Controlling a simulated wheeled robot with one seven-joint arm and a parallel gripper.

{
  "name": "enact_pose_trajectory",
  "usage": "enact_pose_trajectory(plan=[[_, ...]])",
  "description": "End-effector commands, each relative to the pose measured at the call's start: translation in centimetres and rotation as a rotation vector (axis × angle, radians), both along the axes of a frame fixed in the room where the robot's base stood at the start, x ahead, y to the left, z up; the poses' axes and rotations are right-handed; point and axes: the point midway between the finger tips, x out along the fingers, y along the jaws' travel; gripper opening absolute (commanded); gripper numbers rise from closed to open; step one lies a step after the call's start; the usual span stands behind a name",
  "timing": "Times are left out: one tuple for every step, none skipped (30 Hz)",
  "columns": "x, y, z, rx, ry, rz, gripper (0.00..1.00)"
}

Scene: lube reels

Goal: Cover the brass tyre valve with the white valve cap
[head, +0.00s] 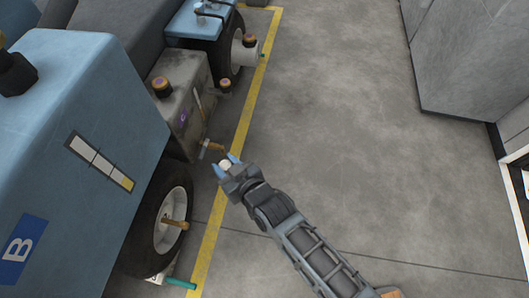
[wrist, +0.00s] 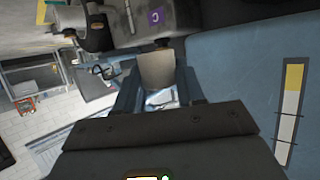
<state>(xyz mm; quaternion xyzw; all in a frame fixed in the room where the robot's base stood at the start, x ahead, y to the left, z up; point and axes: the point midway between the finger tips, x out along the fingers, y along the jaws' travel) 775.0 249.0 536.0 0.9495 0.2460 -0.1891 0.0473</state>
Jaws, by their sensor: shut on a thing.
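The white valve cap (head: 225,164) is between the blue fingertips of my gripper (head: 228,165) in the head view. In the wrist view my gripper (wrist: 157,82) is shut on the cap (wrist: 157,69), which looks pale beige. A brass stem (head: 175,223), which looks like the tyre valve, sticks out from the near wheel (head: 161,222) of the blue vehicle in the head view. My gripper is in the air to the right of and beyond this stem, apart from it. I cannot make out the stem in the wrist view.
A brass fitting with a grey lever (head: 212,148) juts from the grey tank (head: 183,95), close to my fingertips. The blue body (head: 90,120) fills the left. A teal-tipped part (head: 180,284) sticks out low. Open floor (head: 340,120) lies right of the yellow line (head: 243,115).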

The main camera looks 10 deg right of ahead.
Motion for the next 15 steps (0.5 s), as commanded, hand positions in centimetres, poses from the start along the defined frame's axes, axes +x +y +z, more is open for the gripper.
enact_pose_trajectory(plan=[[-0.4, 2.3, -2.2, 0.0, -0.001, 0.043, 0.1], [-0.7, 3.5, -2.9, 0.0, -0.002, 0.065, 0.1], [-1.1, 5.0, -3.8, -0.001, -0.001, 0.094, 0.1], [-1.5, 6.1, -4.4, -0.002, -0.001, 0.116, 0.1], [-1.9, 7.2, -5.1, -0.002, 0.0, 0.137, 0.1], [-2.4, 8.7, -5.9, -0.001, -0.001, 0.164, 0.1], [-2.7, 9.7, -6.5, -0.001, 0.0, 0.183, 0.1], [-3.2, 10.7, -7.1, -0.001, 0.0, 0.203, 0.1], [-3.7, 12.0, -7.7, -0.001, 0.0, 0.228, 0.1], [-4.1, 12.9, -8.2, -0.001, -0.002, 0.243, 0.1], [-4.5, 13.7, -8.6, -0.003, -0.001, 0.26, 0.1], [-5.0, 14.7, -9.1, -0.002, -0.002, 0.278, 0.1], [-5.4, 15.3, -9.4, -0.003, -0.003, 0.292, 0.1], [-5.6, 15.9, -9.7, -0.003, -0.003, 0.302, 0.1], [-6.0, 16.6, -10.0, -0.002, -0.002, 0.316, 0.1]])
